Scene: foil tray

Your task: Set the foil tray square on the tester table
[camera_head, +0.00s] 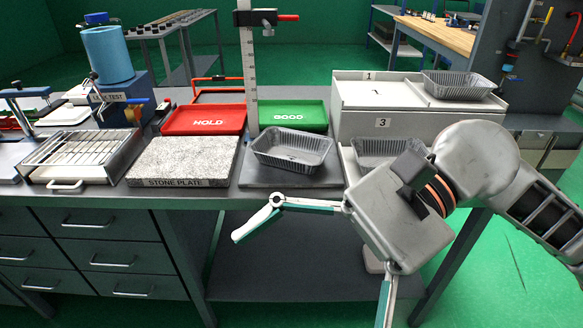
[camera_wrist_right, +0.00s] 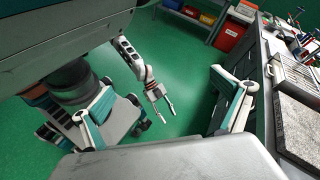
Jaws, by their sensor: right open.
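A grey foil tray (camera_head: 292,150) sits on the dark tester table (camera_head: 262,178) at the foot of the upright scale column (camera_head: 248,75). The tray looks turned and slightly askew to the table's edges. My right gripper (camera_head: 310,282) is open and empty, its fingers spread wide in front of the bench and apart from the tray. Its fingers also show in the right wrist view (camera_wrist_right: 166,112). My left gripper is outside the head view; in the right wrist view a small two-finger gripper, apparently my left, hangs open and empty over the green floor.
A second foil tray (camera_head: 458,85) stands on the grey drawer unit (camera_head: 385,95). A third foil tray (camera_head: 375,150) is partly hidden behind my right arm. A red HOLD tray (camera_head: 205,112), green GOOD tray (camera_head: 300,108) and stone plate (camera_head: 182,160) lie near the tester table.

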